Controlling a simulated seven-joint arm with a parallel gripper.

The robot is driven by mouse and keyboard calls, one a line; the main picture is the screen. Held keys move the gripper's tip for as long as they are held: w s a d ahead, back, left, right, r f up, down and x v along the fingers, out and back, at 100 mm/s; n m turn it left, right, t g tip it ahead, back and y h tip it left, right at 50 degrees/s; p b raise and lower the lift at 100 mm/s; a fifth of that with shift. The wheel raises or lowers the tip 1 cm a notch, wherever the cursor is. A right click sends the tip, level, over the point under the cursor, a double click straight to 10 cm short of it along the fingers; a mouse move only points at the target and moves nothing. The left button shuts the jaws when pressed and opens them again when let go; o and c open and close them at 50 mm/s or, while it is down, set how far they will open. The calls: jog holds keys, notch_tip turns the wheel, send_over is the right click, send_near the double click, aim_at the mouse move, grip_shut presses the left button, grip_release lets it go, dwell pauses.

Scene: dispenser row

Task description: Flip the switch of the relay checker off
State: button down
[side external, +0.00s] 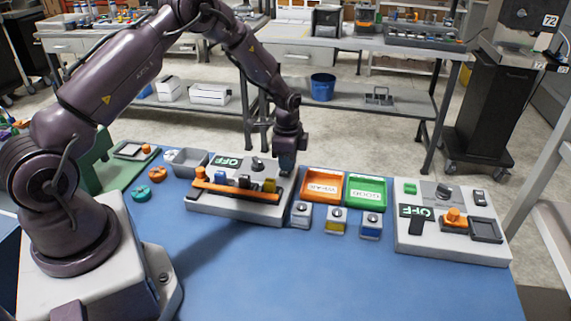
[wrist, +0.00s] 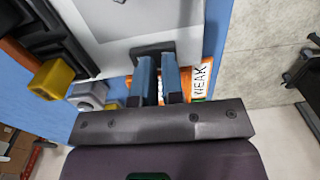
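Two white devices with green OFF labels stand on the blue table, and I cannot tell by name which is the relay checker. The left device (side external: 205,207) has a dark knob (side external: 258,164), a yellow block (side external: 269,186) and an orange bar. My gripper (side external: 287,166) points down at the far right corner of the left device. In the wrist view its blue fingers (wrist: 159,62) show a narrow gap, close to a dark switch-like part (wrist: 152,48) on the white panel. Contact is unclear.
An orange WEAK tray (side external: 321,198) and a green GOOD tray (side external: 364,204) lie right of my gripper. Several small button boxes (side external: 336,220) stand in front of them. A grey bin (side external: 188,160) is behind left. The front of the table is clear.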

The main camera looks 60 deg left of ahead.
jog(key=shift+s+a+f, duration=0.2)
jog(key=shift+a+f, duration=0.05)
jog(key=shift+f, duration=0.05)
jog(key=shift+r, duration=0.15)
notch_tip(320, 180, up, 14)
jog(key=shift+d+r, duration=0.15)
jog(key=shift+d, duration=0.15)
jog(key=shift+w, duration=0.1)
jog(key=s+d+r+n+t, duration=0.1)
jog(key=s+d+r+n, duration=0.2)
jog(key=s, duration=0.5)
jog(key=s+d+r+n+t, duration=0.2)
jog(key=s+d+r, duration=0.3)
jog(key=s+r, duration=0.3)
jog(key=s+d+r+n+t, duration=0.2)
jog(key=s+d+r+n, duration=0.2)
jog(key=s, duration=0.5)
jog(key=shift+s+d+r, duration=0.35)
jog(key=shift+d+r, duration=0.15)
jog(key=shift+r, duration=0.25)
